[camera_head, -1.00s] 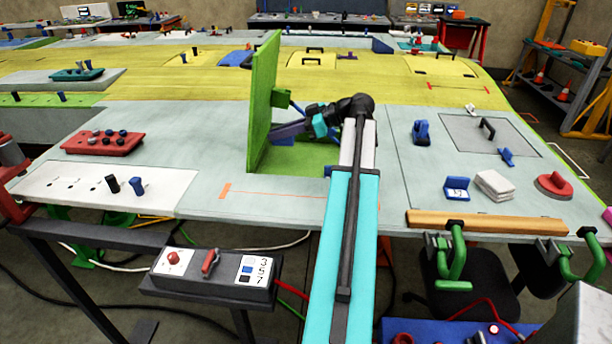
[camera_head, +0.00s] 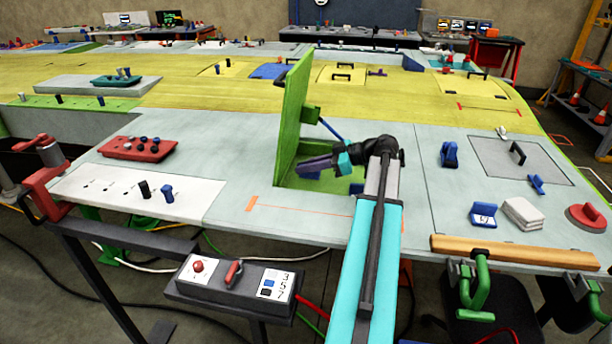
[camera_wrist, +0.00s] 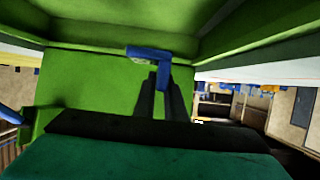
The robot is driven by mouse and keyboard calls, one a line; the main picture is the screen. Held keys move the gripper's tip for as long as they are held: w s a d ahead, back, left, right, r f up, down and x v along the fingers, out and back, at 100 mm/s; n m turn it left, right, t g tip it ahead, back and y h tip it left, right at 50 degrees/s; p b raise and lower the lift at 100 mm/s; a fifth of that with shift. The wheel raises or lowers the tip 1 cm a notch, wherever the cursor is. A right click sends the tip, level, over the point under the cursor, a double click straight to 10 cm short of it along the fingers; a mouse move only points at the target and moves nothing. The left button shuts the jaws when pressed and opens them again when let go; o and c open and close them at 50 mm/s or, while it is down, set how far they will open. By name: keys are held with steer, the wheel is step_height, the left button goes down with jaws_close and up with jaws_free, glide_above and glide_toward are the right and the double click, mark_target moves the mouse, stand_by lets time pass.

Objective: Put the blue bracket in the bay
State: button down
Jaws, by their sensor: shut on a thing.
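My gripper (camera_head: 305,165) reaches left into the opening of the green bay (camera_head: 335,186), beside its raised green lid (camera_head: 294,115). In the wrist view, the dark fingers (camera_wrist: 161,92) are shut on the blue bracket (camera_wrist: 150,54), an angled piece at their tips. Green surfaces lie behind and above the bracket there; I cannot tell whether it touches them. In the head view, a bit of blue (camera_head: 309,175) shows just under the fingertips. My arm hides the right part of the bay. A small blue piece (camera_head: 354,188) shows at the bay's right side, partly hidden.
A blue rod (camera_head: 331,129) slants near the lid. A red tray (camera_head: 138,148) and white panel (camera_head: 130,192) lie left. Blue pieces (camera_head: 483,215), white blocks (camera_head: 523,213) and a wooden bar (camera_head: 513,252) lie right. The worktop in front of the bay is clear.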

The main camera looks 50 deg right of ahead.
mark_target(310, 178)
steer(key=shift+f, duration=0.15)
steer(key=shift+f+p, duration=0.65)
steer(key=shift+f, duration=1.1)
steer(key=shift+f+b, duration=0.65)
steer(key=shift+b, duration=0.25)
steer(key=c, duration=1.8)
jaws_free()
steer(key=shift+r, duration=0.2)
